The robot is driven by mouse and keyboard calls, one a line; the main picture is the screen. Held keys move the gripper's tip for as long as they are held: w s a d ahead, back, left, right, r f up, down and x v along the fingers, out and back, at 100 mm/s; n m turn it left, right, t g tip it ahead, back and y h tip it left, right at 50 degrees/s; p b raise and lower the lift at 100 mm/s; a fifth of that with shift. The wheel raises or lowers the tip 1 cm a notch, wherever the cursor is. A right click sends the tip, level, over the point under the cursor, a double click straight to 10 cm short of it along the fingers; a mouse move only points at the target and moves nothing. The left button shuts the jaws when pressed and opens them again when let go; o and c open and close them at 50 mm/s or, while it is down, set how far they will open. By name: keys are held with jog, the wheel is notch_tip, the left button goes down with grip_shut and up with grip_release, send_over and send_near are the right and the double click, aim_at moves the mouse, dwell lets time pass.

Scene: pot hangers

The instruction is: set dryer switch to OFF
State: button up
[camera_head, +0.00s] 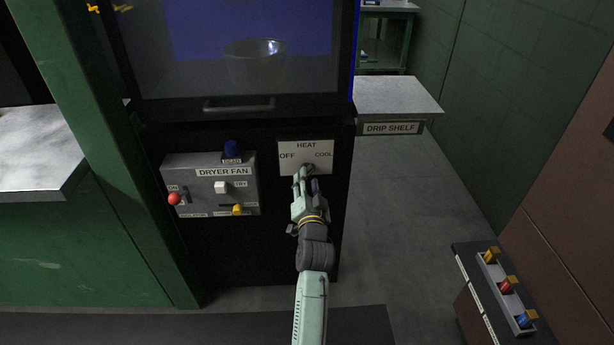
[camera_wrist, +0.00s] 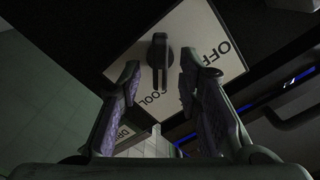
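My gripper (camera_head: 306,172) is in front of the plate's lower part. In the wrist view my gripper (camera_wrist: 160,72) is open, with one finger on each side of the knob and visible gaps between. The head view mostly hides the knob behind my fingers.
The drip shelf (camera_head: 398,97) juts out right. Floor (camera_head: 400,200) is clear right of the cabinet.

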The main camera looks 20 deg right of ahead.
jog(key=shift+s+a, duration=0.1)
jog(key=shift+s, duration=0.15)
jog(key=m, duration=1)
jog(key=n+b, duration=0.5)
jog(key=n, duration=0.5)
